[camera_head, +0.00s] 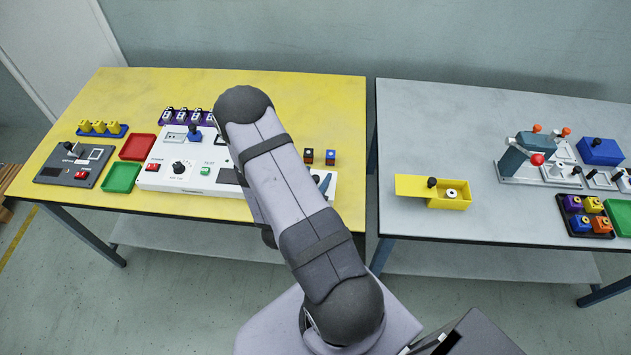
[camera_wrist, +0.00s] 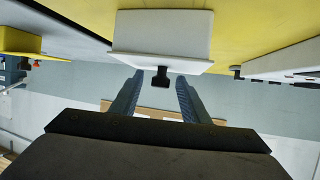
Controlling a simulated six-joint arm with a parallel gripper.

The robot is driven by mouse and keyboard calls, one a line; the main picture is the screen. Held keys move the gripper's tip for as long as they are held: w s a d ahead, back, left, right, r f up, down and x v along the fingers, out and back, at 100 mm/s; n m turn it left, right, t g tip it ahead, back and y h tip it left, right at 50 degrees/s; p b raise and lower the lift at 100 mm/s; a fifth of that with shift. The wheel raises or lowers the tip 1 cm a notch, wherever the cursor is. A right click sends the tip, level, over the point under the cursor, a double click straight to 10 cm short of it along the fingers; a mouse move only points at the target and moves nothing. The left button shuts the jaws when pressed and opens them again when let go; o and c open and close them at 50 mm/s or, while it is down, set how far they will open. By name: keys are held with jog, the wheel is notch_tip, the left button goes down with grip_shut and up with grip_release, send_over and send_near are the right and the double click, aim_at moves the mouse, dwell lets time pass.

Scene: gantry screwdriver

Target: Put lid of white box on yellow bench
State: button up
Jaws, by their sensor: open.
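The white box (camera_wrist: 163,32) stands on the yellow bench (camera_wrist: 255,22) in the wrist view. Its white lid (camera_wrist: 135,57) is on it and faces my gripper, with a black knob (camera_wrist: 161,76) at its middle. My gripper (camera_wrist: 160,80) is open and empty. Its two fingertips lie to either side of the knob in the picture; I cannot tell whether they touch it. In the head view my arm hides the gripper and the white box. The yellow bench (camera_head: 130,85) shows on the left there.
A white control panel (camera_head: 160,180) and coloured trays, such as a red one (camera_head: 137,147), stand on the yellow bench. The grey bench (camera_head: 430,130) on the right holds an open yellow box (camera_head: 455,196). The back left of the yellow bench is clear.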

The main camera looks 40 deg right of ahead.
aim_at(316, 177)
grip_shut()
jog(key=shift+r, duration=0.15)
jog(key=shift+r, duration=4.85)
